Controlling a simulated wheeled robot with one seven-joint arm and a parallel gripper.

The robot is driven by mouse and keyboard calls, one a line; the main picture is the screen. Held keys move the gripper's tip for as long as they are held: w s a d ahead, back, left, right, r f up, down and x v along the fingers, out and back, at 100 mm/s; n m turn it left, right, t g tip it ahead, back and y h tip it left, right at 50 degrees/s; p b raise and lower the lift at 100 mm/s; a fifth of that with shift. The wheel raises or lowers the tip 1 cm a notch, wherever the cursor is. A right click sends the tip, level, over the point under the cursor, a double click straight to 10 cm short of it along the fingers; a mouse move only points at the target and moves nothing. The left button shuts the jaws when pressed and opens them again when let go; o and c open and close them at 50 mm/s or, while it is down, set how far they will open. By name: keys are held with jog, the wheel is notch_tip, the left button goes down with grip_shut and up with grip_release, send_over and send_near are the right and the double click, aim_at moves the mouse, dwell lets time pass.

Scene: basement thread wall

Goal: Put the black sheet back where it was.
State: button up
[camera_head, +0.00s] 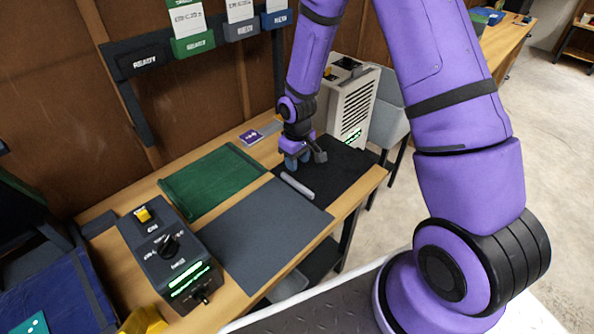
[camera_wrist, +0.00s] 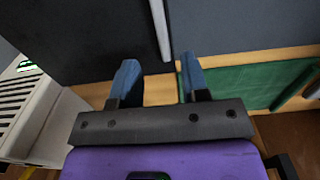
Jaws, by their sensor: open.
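A flat black sheet (camera_head: 340,176) lies on the right part of the wooden bench; it fills the upper left of the wrist view (camera_wrist: 75,40). A light grey bar (camera_head: 297,186) lies along its border with a dark grey sheet (camera_head: 262,232). My gripper (camera_head: 304,161) is open and empty over the bench, near the black sheet's back left corner. In the wrist view its blue fingertips (camera_wrist: 158,68) stand apart, either side of the bar's near end in the picture (camera_wrist: 160,30). I cannot tell whether they touch anything.
A green sheet (camera_head: 213,180) lies left of the black one. A black control box (camera_head: 172,252) stands at the bench's left.

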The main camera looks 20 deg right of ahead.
jog(key=s+d+r+m+t, duration=0.1)
jog(key=s+r, duration=0.2)
jog(key=r, duration=0.6)
jog(key=s+d+r+t, duration=0.1)
jog(key=s+r, duration=0.2)
jog(key=r, duration=0.7)
jog(key=s+d+r+m+t, duration=0.1)
jog(key=s+r, duration=0.2)
jog(key=r, duration=0.6)
jog(key=s+r+m+t, duration=0.1)
jog(key=s+r, duration=0.4)
jog(key=s, duration=0.4)
jog(key=s+d+r+m+t, duration=0.1)
jog(key=s+r, duration=0.5)
jog(key=s, duration=0.3)
jog(key=shift+s+d, duration=0.1)
